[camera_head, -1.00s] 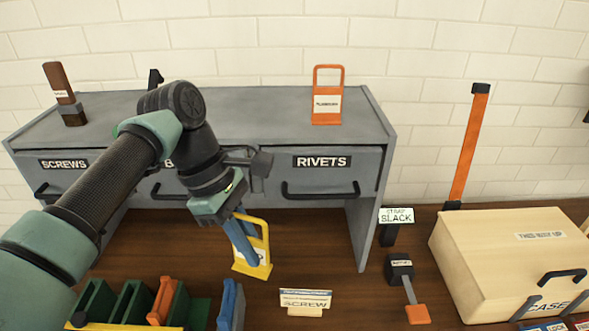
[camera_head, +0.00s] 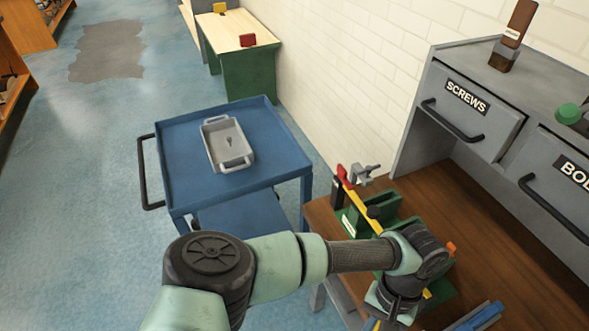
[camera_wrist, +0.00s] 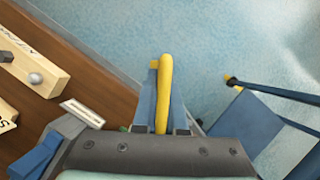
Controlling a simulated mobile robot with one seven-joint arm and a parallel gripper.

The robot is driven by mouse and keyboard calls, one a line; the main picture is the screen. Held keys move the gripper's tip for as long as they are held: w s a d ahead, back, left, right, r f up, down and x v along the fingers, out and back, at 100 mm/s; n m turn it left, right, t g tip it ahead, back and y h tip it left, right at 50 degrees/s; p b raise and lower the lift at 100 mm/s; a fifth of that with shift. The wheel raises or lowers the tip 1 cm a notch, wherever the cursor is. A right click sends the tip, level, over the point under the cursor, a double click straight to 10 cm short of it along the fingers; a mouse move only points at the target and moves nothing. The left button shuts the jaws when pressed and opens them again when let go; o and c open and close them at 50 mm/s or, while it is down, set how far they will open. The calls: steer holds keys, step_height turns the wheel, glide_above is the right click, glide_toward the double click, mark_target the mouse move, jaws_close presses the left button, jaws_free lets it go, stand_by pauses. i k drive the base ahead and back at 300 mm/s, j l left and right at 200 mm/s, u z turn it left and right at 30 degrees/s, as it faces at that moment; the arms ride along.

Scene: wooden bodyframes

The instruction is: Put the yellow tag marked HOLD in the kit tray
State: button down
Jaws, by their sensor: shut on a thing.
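My gripper (camera_wrist: 162,112) is shut on the yellow tag (camera_wrist: 165,82), which shows edge-on between the blue fingers in the wrist view. Its HOLD marking is not visible from here. In the head view my wrist is at the bottom right over the bench's near part, and the fingers and tag are mostly cut off by the frame edge. A grey tray (camera_head: 210,150) with two end handles and a small grey piece inside lies on the blue cart, up and left of my gripper. I can read no label on it.
The blue cart (camera_head: 180,182) with a black side handle stands left of the wooden bench (camera_head: 478,205). A green rack (camera_head: 358,222) with a red and yellow lever sits on the bench's left end near my arm. Grey drawers (camera_head: 470,100) stand right. Blue floor (camera_head: 70,200) is open left.

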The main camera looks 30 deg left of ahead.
mark_target(219, 150)
steer(key=i+j, duration=0.15)
steer(key=j, duration=0.25)
steer(key=i+j, duration=0.1)
steer(key=j, duration=0.35)
steer(key=i+j+u, duration=0.1)
steer(key=j, duration=0.3)
steer(key=i+j, duration=0.2)
steer(key=j, duration=0.2)
steer(key=i+j, duration=0.15)
steer(key=j, duration=0.3)
steer(key=i+j+u, duration=0.1)
steer(key=j, duration=0.3)
